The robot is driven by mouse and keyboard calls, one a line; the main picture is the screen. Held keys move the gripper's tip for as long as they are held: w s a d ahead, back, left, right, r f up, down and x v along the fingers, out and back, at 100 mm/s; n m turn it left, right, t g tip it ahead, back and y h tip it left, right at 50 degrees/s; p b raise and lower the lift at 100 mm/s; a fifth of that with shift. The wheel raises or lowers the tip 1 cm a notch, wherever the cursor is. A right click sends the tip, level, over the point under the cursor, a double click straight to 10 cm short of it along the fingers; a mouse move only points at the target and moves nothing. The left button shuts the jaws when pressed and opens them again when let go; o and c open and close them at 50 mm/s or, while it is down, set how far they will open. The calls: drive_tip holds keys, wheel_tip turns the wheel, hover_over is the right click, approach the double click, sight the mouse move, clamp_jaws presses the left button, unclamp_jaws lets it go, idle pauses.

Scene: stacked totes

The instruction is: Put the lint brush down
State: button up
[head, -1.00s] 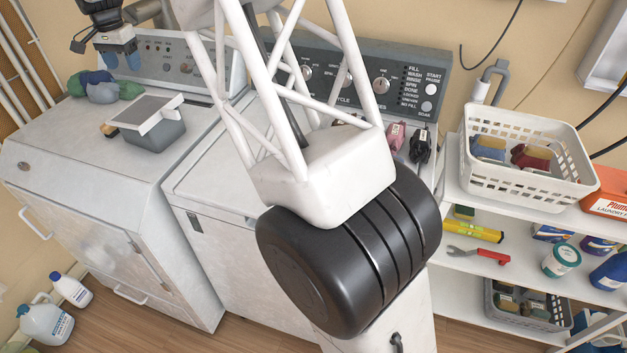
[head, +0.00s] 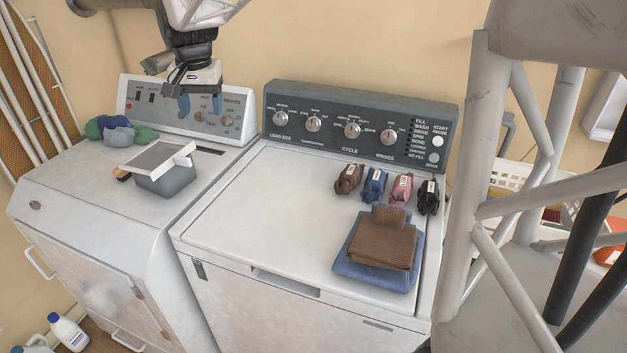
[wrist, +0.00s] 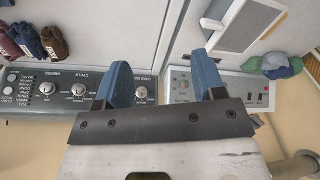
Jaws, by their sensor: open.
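My gripper (head: 199,104) is open, with blue fingers and nothing between them. In the head view it hangs in front of the dryer's control panel. In the wrist view the two fingers of my gripper (wrist: 162,82) are spread apart over the panels. No lint brush shows clearly. A small tan piece (head: 122,174) sticks out at the left of a grey bin (head: 168,182) on the dryer top; I cannot tell whether it is the brush.
The dryer top (head: 75,185) also holds a green and blue cloth heap (head: 118,130). On the washer (head: 255,215) are folded brown and blue cloths (head: 380,246) and several rolled socks (head: 374,184). The washer's left side is clear. My arm covers the right shelf area.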

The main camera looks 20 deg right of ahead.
drive_tip(key=s+d+f+n, duration=0.1)
drive_tip(key=s+d+f, duration=0.2)
drive_tip(key=s, duration=0.9)
drive_tip(key=s+d+f+n, duration=0.1)
drive_tip(key=s+d+f, duration=0.2)
drive_tip(key=s, duration=0.9)
drive_tip(key=s+d+f+n+t, duration=0.1)
drive_tip(key=s+d+f, duration=0.3)
drive_tip(key=s, duration=0.8)
drive_tip(key=shift+s+d+n, duration=0.3)
drive_tip(key=shift+d+n, duration=0.3)
drive_tip(key=shift+d, duration=0.15)
drive_tip(key=shift+o, duration=0.5)
drive_tip(key=shift+w, duration=0.15)
